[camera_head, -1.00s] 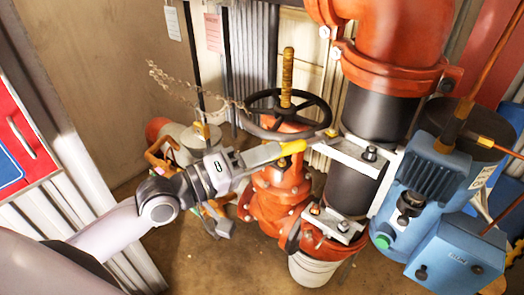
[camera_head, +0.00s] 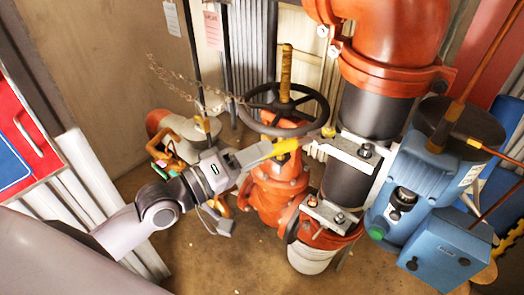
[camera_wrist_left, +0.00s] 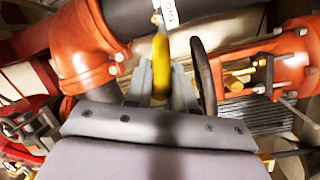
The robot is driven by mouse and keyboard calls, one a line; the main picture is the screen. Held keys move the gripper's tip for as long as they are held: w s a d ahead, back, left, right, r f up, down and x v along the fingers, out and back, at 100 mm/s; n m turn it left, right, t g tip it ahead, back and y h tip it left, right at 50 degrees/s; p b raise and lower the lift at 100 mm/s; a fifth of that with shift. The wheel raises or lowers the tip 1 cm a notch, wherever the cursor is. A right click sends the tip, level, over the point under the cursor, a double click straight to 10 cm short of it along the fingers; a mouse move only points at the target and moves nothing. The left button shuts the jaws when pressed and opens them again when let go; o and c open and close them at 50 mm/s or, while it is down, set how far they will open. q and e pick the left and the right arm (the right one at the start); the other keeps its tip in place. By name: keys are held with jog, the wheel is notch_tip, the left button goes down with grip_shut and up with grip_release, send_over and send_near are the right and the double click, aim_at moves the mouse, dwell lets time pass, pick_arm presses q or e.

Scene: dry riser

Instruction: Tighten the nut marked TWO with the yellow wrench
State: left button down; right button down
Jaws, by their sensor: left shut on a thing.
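My left gripper (camera_head: 264,153) is shut on the yellow wrench (camera_head: 288,146), which points right toward the upper pipe clamp. In the left wrist view, the wrench (camera_wrist_left: 161,50) sticks up between the two fingers (camera_wrist_left: 161,80). The wrench's far end is close to the left end of the upper clamp (camera_head: 350,150); I cannot tell whether it touches a nut. One nut (camera_head: 366,150) shows on top of that clamp. The lower clamp (camera_head: 328,214) also carries nuts. A white label (camera_wrist_left: 169,12) on the dark pipe is too small to read surely. My right gripper is out of view.
A black handwheel (camera_head: 318,98) with a brass stem (camera_head: 287,70) stands just behind the wrench, above a red valve (camera_head: 280,190). A blue motor (camera_head: 415,190) stands right of the pipe. A red panel (camera_head: 22,140) is at the left. The floor in front is clear.

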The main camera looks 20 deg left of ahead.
pick_arm(q)
jog(key=shift+w+a+v, duration=0.1)
jog(key=shift+a+v, duration=0.1)
jog(key=shift+v, duration=1)
jog(key=shift+w+a+v, duration=0.15)
jog(key=shift+a+v, duration=0.05)
jog(key=shift+v, duration=1)
jog(key=shift+r, duration=0.15)
